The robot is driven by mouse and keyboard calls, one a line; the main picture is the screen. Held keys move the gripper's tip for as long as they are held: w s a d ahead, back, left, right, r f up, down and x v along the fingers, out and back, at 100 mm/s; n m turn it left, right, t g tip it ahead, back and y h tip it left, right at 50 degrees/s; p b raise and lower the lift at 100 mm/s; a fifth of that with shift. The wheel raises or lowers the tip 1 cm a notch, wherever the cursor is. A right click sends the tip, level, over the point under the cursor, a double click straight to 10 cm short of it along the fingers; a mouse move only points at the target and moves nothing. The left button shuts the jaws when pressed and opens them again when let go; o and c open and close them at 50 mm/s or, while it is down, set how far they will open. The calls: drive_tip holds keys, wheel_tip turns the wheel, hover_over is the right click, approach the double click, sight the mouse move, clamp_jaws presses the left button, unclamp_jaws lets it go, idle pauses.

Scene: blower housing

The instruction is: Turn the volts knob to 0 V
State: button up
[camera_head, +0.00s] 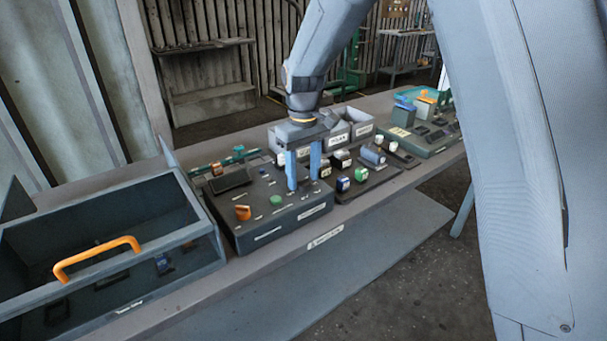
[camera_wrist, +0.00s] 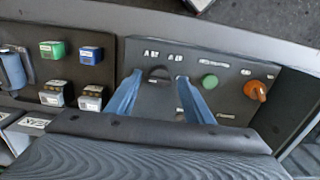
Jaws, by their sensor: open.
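A dark control box (camera_head: 268,222) stands on the bench, and it also shows in the wrist view (camera_wrist: 225,62). My gripper (camera_head: 303,183) points down over its right end, with its two blue fingers apart. In the wrist view, a dark round knob (camera_wrist: 158,73) shows between the open fingertips of my gripper (camera_wrist: 159,79). I cannot tell whether the fingers touch it. An orange knob (camera_head: 243,212) and a green button (camera_head: 276,201) sit on the same box, left of the gripper in the head view. The labels are too small to read, so I cannot tell which knob is volts.
Right of the box, a dark panel holds several small coloured blocks, including a green one (camera_head: 361,174). Grey labelled bins (camera_head: 358,125) stand behind. The bench's front edge is clear.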

sight(304, 179)
wheel_tip(304, 179, up, 8)
drive_tip(key=shift+f+b, duration=0.15)
drive_tip(key=shift+b, duration=0.8)
drive_tip(key=s+d+f+m, duration=0.3)
drive_tip(key=s+d+f, duration=0.2)
drive_tip(key=s+d, duration=0.3)
drive_tip(key=s+d+f+m+t, duration=0.1)
drive_tip(key=s+d+f+m, duration=0.3)
drive_tip(key=s+d, duration=0.5)
drive_tip(key=s+f, duration=0.2)
drive_tip(key=s, duration=0.4)
drive_tip(key=shift+w, duration=0.1)
